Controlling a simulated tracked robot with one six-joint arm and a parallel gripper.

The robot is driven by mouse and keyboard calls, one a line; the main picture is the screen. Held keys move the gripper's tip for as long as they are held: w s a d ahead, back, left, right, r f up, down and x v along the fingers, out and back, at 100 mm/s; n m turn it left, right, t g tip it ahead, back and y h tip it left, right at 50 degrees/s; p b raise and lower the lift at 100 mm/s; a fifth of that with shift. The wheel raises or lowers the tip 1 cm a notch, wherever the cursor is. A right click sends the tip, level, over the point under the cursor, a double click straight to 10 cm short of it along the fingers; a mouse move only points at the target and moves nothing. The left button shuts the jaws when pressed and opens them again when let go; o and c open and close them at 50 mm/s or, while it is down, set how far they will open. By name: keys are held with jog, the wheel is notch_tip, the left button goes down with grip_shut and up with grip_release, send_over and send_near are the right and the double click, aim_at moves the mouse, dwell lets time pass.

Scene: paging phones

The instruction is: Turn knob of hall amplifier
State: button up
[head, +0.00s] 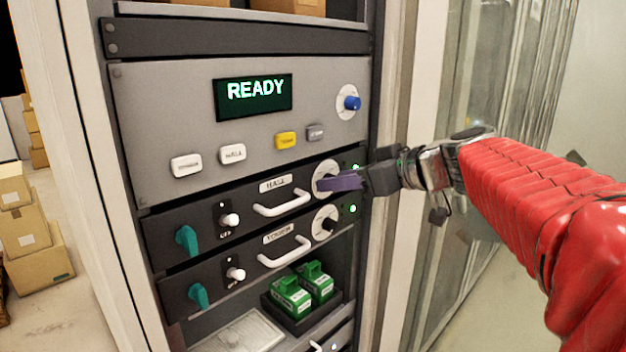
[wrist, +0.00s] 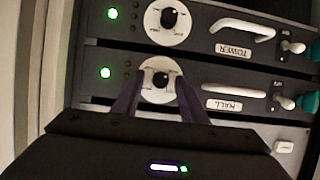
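The hall amplifier (head: 200,224) is the upper of two dark rack units, labelled HALL. Its white round dial (head: 325,170) is at its right end in the head view, partly covered by my fingers. In the wrist view, which appears upside down, the HALL dial's black knob (wrist: 160,79) shows in the lower unit. My gripper (head: 338,182) has purple fingers reaching the dial from the right. In the wrist view my gripper (wrist: 160,88) is open, one finger on each side of the knob, with visible gaps. I cannot tell how deep the fingertips reach.
The TOWER unit (head: 195,287) is just below, with its own dial (head: 325,225). Handles (head: 283,204) stick out of both units. A grey panel (head: 170,110) above has a READY screen (head: 253,97), buttons and a blue knob (head: 351,103). Green boxes (head: 292,296) sit lower down.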

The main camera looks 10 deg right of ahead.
jog(key=shift+c, duration=0.6)
grip_shut()
jog(key=shift+d, duration=0.15)
